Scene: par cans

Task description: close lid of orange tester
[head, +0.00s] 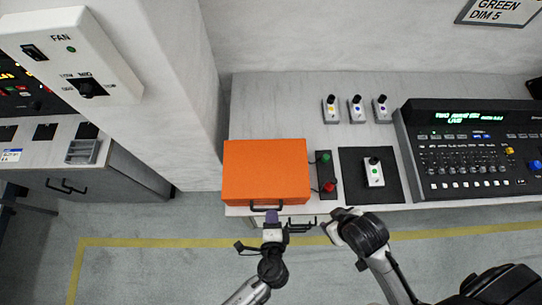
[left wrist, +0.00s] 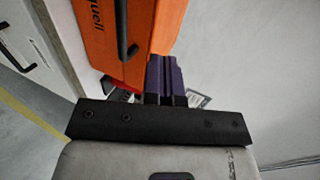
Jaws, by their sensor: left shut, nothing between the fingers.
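The orange tester (head: 265,170) is a box at the front left of the bench, with a black handle (head: 266,207) on its front edge. From above it shows a flat orange top that looks down; whether the lid is fully shut I cannot tell. My left gripper (head: 272,217) has purple fingers, shut and empty, just in front of the handle. In the left wrist view the fingers (left wrist: 165,80) are together beside the orange tester (left wrist: 105,35), close to its black handle (left wrist: 122,30). My right gripper (head: 343,222) is at the bench's front edge, right of the left one; its jaws are unclear.
A small box with green and red knobs (head: 326,174) stands right beside the tester. Further right are a black mat (head: 352,190) with a white switch unit (head: 374,171) and a lighting console (head: 470,150). Several small switch units stand behind. A wall column is at left.

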